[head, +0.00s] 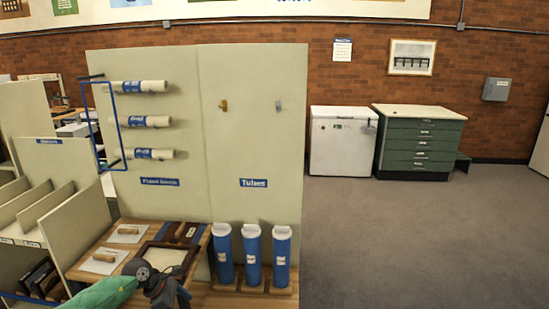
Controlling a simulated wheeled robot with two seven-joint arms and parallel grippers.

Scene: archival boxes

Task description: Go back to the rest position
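My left arm, with a green cover, comes in at the bottom left of the head view. Its dark end, where my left gripper (168,289) is, hangs over the front part of a wooden worktop (85,273). The fingers are too small and dark to show whether they are open or shut, and no held object can be made out. My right gripper is not in view.
Near the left gripper lie a dark-framed tray (166,257) and white pads (105,261) with wooden handles. Blue tubes (252,260) stand to the right. A panel (250,130) with rolled tubes (146,122) rises behind. Grey floor (420,240) at right is clear.

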